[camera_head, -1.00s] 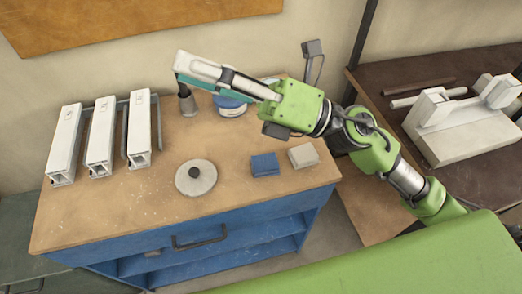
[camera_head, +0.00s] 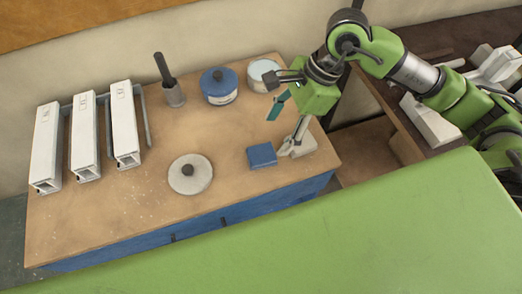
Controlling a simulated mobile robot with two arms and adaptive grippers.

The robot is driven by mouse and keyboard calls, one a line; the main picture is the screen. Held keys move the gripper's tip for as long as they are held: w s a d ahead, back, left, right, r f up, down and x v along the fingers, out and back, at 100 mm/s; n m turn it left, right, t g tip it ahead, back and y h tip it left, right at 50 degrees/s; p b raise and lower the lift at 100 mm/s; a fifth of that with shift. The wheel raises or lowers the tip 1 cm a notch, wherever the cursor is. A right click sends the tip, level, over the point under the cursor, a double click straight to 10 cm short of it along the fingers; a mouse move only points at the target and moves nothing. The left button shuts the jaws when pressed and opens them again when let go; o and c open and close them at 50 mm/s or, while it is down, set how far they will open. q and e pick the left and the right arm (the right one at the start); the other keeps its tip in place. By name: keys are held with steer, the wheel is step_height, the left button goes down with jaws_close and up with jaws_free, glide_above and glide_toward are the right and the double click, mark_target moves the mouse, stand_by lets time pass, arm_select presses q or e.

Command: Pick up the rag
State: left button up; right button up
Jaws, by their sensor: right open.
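Two small folded pads lie near the right front of the bench top: a blue one (camera_head: 262,155) and a pale grey one (camera_head: 307,145). Either could be the rag; I cannot tell which. My right gripper (camera_head: 280,134) is open and empty, pointing down over the right side of the bench. One finger, with a teal pad, is behind the blue pad. The other finger reaches in front of the grey pad and hides part of it. I cannot tell whether it touches it. My left gripper is not in view.
A round grey disc with a dark knob (camera_head: 190,174) lies left of the blue pad. A blue-lidded tub (camera_head: 219,86), a pale round tin (camera_head: 263,75) and a brush in a holder (camera_head: 171,86) stand behind.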

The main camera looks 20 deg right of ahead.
mark_target(263, 152)
steer(key=x, duration=0.3)
steer(key=shift+a+f, duration=0.15)
steer(key=shift+s+a+f+p, duration=0.1)
steer(key=shift+a+f+p, duration=0.3)
steer(key=shift+p, duration=0.25)
steer(key=p+x, duration=0.1)
steer(key=x, duration=0.2)
steer(key=shift+a+f, duration=0.2)
steer(key=shift+f, duration=0.45)
steer(key=c, duration=1.1)
